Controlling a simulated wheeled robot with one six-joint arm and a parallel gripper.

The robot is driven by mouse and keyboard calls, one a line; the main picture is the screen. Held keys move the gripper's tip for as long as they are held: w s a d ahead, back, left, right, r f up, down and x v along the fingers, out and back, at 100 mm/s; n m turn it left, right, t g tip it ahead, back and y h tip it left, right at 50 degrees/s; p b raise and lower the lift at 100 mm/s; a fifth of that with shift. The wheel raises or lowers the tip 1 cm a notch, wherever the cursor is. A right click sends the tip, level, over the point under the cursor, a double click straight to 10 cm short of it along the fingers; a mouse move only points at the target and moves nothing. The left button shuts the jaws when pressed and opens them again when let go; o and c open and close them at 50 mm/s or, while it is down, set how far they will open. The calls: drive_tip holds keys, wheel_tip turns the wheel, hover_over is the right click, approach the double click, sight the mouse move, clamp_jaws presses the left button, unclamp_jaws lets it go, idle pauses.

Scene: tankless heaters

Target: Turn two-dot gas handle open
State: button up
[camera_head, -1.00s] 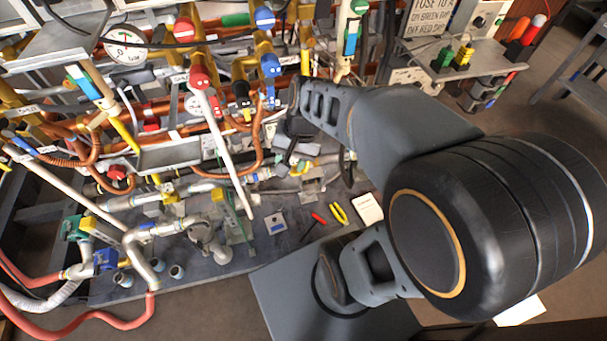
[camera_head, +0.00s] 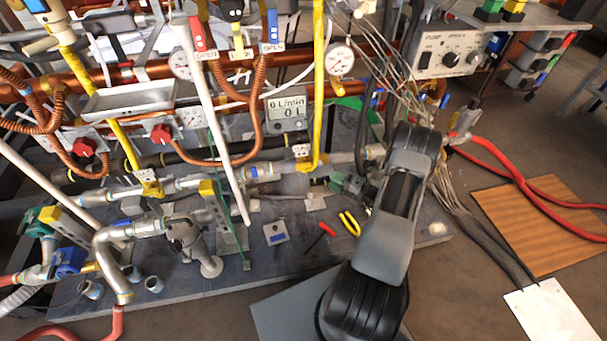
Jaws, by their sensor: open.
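I cannot make out dots on any handle, so I cannot tell which is the two-dot gas handle. Three handles hang side by side at the top of the rig: a red one (camera_head: 198,36), a black and yellow one (camera_head: 237,38) and a blue one (camera_head: 272,32). OPEN labels show beneath them. My gripper is not in view; only my dark arm links rise at the lower right of centre, in front of the rig. Yellow pipes run down at the left and at the centre (camera_head: 319,90).
A round gauge (camera_head: 340,59) and a flow display (camera_head: 287,114) sit near the centre. A white pipe (camera_head: 213,125) slants down in front of the rig. Red pliers (camera_head: 320,240) and yellow pliers (camera_head: 350,223) lie on the base plate. Hoses and a wooden board (camera_head: 545,222) lie at the right.

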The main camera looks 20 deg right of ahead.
sight(304, 166)
drive_tip(key=shift+m, duration=0.4)
drive_tip(key=b+x, duration=0.1)
drive_tip(key=x, duration=0.3)
drive_tip(key=b+x, duration=0.1)
drive_tip(key=x, duration=0.4)
drive_tip(key=b+x, duration=0.1)
drive_tip(key=x, duration=0.3)
drive_tip(key=shift+w+d+f, duration=0.15)
drive_tip(key=shift+w+f, duration=0.15)
drive_tip(key=shift+f, duration=0.05)
drive_tip(key=c, duration=0.7)
clamp_jaws()
